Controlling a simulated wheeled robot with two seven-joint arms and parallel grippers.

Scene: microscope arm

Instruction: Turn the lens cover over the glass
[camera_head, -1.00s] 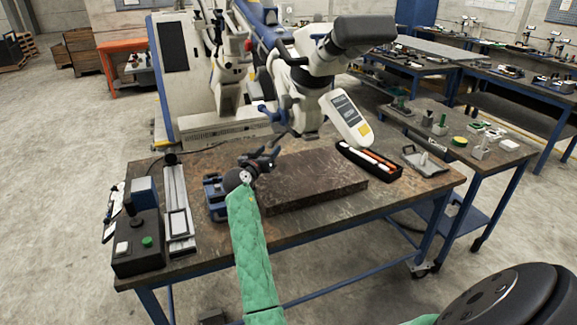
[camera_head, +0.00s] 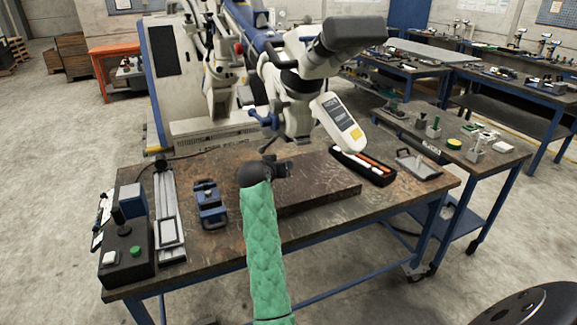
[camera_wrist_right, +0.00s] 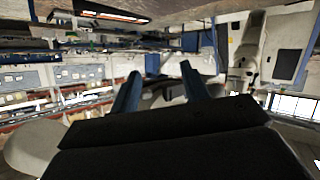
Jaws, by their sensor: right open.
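The microscope (camera_head: 300,75) hangs from its arm over the back of the table, with a dark eyepiece head and a white display panel. A blue lever-like part (camera_head: 262,118) sticks out left of its lower body; I cannot tell whether this is the lens cover. The glass is not clearly visible. My right gripper (camera_head: 282,162), on the green-sleeved arm, is over the dark stone slab, below the microscope's lower end and apart from it. In the right wrist view its two blue fingers (camera_wrist_right: 160,88) stand apart with nothing clearly gripped. My left gripper is out of view.
The dark stone slab (camera_head: 318,188) lies mid-table. A blue clamp-like block (camera_head: 211,204), a metal rail (camera_head: 167,220) and a control box (camera_head: 127,250) stand at left. A black tray of tools (camera_head: 364,166) and a small metal stand (camera_head: 417,164) are at right.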

